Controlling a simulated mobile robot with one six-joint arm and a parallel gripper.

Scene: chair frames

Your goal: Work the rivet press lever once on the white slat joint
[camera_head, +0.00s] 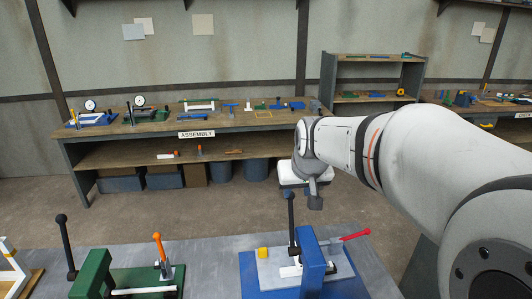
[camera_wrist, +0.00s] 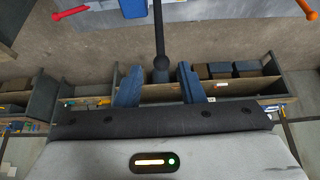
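The blue rivet press (camera_head: 313,262) stands on the bench in the head view. Its black lever (camera_head: 292,225) stands nearly upright with a round knob on top. A white slat joint (camera_head: 290,271) lies at the press's foot, partly hidden by the blue column. My gripper (camera_head: 315,197) is just right of the knob in the head view. In the wrist view its two blue fingers are apart, with the lever knob (camera_wrist: 161,66) showing in the gap between them. Whether the knob is fully between the fingertips or only beyond them I cannot tell. Nothing is gripped.
A green fixture (camera_head: 95,272) with a black lever and an orange-handled clamp (camera_head: 161,252) stands left on the same grey bench (camera_head: 215,262). The assembly shelf (camera_head: 160,130) is farther back, across open floor.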

